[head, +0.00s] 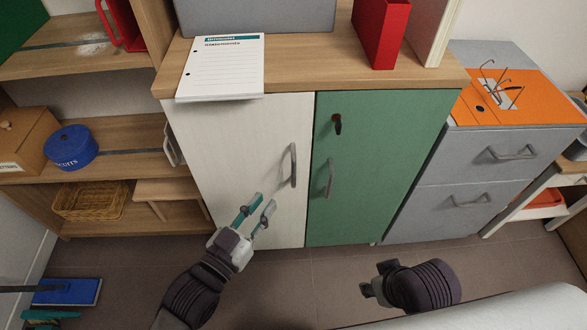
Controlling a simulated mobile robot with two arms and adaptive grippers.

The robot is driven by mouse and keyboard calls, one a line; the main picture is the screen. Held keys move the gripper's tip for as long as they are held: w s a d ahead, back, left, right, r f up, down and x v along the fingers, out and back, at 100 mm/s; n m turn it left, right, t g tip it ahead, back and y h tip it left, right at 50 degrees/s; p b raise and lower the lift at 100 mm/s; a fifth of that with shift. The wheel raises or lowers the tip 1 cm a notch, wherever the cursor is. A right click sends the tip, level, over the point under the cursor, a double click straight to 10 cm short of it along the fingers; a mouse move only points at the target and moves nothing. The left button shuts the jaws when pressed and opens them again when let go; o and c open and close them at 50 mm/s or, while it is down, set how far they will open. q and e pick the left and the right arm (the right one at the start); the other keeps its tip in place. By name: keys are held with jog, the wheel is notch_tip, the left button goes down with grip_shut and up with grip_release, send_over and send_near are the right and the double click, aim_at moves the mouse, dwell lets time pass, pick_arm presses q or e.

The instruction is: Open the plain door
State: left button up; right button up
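The plain door (243,137) is the white left door of the cabinet and looks shut. Its curved grey handle (293,165) stands upright near the door's right edge. My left gripper (257,205) is in front of the lower part of the white door, below and left of the handle. Its two fingers are apart with nothing between them. My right arm shows at the bottom right, pointing left, and its fingers cannot be made out.
The green door (372,165) beside it has a handle and a key in its lock. Papers (222,66) overhang the cabinet top above the white door. Shelves with a blue tin (71,147) and basket (90,201) stand left. Grey drawers (480,155) stand right. The floor in front is mostly clear.

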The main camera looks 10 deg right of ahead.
aim_at(292, 166)
pick_arm(q)
jog(key=b+x, duration=0.1)
jog(key=x, duration=0.7)
jog(key=shift+w+d, duration=0.15)
jog(key=shift+w, duration=0.05)
jog(key=b+x, duration=0.1)
jog(key=x, duration=0.3)
jog(key=shift+w+d, duration=0.3)
pick_arm(e)
jog(key=w+t, duration=0.1)
jog(key=w+a+t, duration=0.1)
jog(key=w, duration=0.1)
jog(key=w+t, duration=0.1)
jog(key=w, duration=0.1)
jog(key=shift+w+a+f+y, duration=0.1)
jog(key=shift+w+a+y, duration=0.1)
jog(key=shift+a+y, duration=0.15)
pick_arm(q)
grip_shut()
